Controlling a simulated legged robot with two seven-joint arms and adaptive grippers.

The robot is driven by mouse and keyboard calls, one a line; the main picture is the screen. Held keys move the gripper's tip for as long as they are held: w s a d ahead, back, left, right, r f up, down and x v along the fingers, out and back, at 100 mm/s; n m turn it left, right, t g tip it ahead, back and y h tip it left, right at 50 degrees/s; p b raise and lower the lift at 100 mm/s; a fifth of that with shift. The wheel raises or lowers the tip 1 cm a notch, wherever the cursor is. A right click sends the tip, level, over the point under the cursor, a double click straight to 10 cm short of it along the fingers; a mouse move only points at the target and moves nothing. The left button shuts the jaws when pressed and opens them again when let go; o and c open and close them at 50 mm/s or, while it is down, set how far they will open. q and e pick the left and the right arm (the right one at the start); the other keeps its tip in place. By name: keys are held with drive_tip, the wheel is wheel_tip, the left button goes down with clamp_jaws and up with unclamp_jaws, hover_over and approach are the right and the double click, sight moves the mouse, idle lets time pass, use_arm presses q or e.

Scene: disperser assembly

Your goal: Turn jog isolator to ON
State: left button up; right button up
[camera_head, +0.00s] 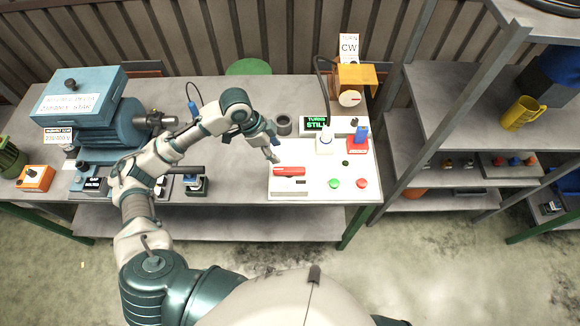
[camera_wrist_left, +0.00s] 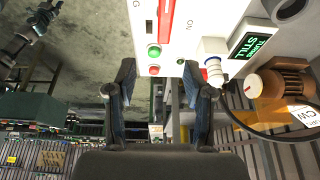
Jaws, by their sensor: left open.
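A white control panel (camera_head: 310,188) lies on the bench right of centre. On it a red handle (camera_head: 289,171), which looks like the jog isolator, lies across the panel's left part. In the left wrist view the red handle (camera_wrist_left: 166,18) is cut by the top edge. Letters ON show to its right and a G to its left. My left gripper (camera_head: 272,155) hangs just behind and left of the handle, apart from it. The left wrist view shows its two fingers (camera_wrist_left: 161,88) spread with nothing between them. My right gripper is not visible.
A green button (camera_head: 334,183) and a red button (camera_head: 361,183) sit on the panel's front part. An orange motor (camera_head: 355,77) stands at the back.

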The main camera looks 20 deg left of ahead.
use_arm(q)
drive_tip(key=v, duration=0.3)
approach(289, 169)
drive_tip(key=x, duration=0.8)
drive_tip(key=shift+d+f, duration=0.1)
drive_tip(key=shift+d, duration=0.4)
drive_tip(key=shift+a+f, duration=0.35)
drive_tip(key=shift+f, duration=0.1)
drive_tip(key=shift+a, duration=0.4)
drive_tip(key=shift+d, duration=0.35)
drive_tip(key=c, duration=0.9)
drive_tip(key=shift+d+r, duration=0.1)
drive_tip(key=shift+d, duration=0.15)
clamp_jaws()
drive_tip(key=shift+a, duration=0.15)
